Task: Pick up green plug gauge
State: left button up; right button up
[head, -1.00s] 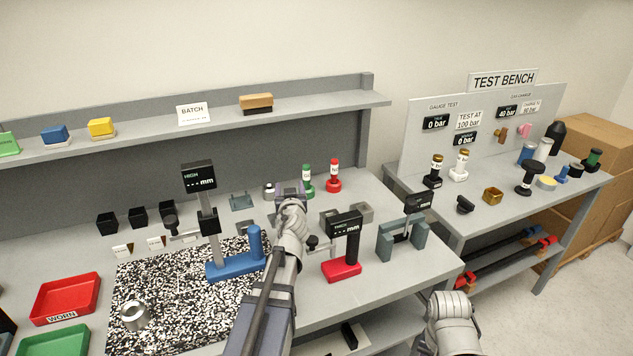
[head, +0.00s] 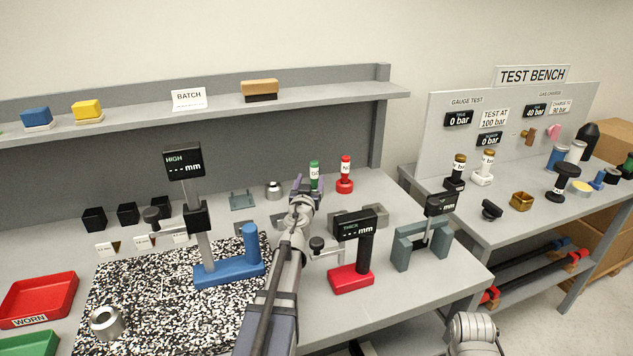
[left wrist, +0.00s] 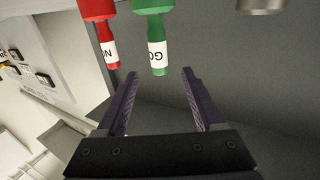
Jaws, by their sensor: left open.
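The green plug gauge (head: 314,173) stands upright at the back of the bench, with a white GO label; my left gripper hides its base in the head view. It also shows in the left wrist view (left wrist: 152,28), upside down, its labelled end lined up with the gap between the fingertips. My left gripper (head: 304,186) is open and empty, and its fingers (left wrist: 161,73) do not visibly touch the gauge. The red plug gauge (head: 345,172) stands just right of the green one.
A red thickness gauge (head: 351,278) and a grey gap gauge (head: 405,250) stand right of my left arm. A blue height gauge (head: 212,275) stands left on the speckled plate (head: 150,290). A metal ring (head: 273,190) sits left of the gripper. The shelf (head: 330,95) runs above.

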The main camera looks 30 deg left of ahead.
aim_at(314, 171)
pick_arm(q)
jog(key=shift+x, duration=4.15)
jog(key=shift+d+f, duration=0.1)
jog(key=shift+f, duration=0.05)
grip_shut()
